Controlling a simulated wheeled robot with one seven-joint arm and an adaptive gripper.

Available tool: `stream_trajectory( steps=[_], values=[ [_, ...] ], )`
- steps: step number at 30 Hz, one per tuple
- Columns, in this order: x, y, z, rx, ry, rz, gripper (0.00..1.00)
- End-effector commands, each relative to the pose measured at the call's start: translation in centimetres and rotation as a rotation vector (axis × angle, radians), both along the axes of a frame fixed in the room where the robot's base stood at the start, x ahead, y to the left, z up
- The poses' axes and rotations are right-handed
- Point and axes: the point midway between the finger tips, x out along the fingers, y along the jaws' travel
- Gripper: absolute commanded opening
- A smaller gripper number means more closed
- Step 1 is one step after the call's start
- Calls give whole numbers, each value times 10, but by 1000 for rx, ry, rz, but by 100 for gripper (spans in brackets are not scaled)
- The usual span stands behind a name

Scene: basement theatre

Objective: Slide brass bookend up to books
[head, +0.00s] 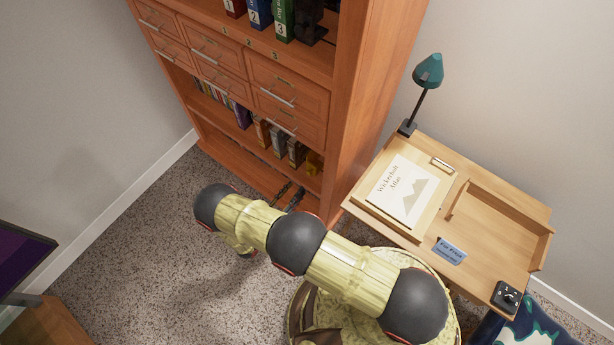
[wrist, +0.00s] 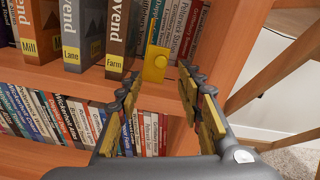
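The brass bookend (wrist: 154,66) is a yellow L-shaped piece on the shelf in the wrist view, just right of the book labelled Farm (wrist: 119,35). A narrow gap seems to lie between them. The books Lane (wrist: 80,35) and Mill (wrist: 36,25) stand upright to its left. The bookend also shows in the head view (head: 314,162), at the right end of the lower shelf. My gripper (wrist: 158,80) is open and empty. Its fingertips are in front of the shelf, one on each side of the bookend in the picture. It also shows in the head view (head: 290,194).
Thin books (wrist: 188,30) stand behind the bookend. A lower shelf row (wrist: 65,115) of books lies below the gripper. The cabinet's right side panel (wrist: 235,45) is close to the right finger. A wooden desk (head: 480,225) stands right of the cabinet. Carpet (head: 130,235) is clear to the left.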

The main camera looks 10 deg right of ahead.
Motion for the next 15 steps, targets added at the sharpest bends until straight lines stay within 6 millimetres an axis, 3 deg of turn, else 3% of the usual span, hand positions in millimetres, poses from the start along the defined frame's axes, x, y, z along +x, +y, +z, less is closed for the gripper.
stream_trajectory(
  steps=[15],
  values=[
    [46, -50, -1, -3, 3, -7, 37]
  ],
)
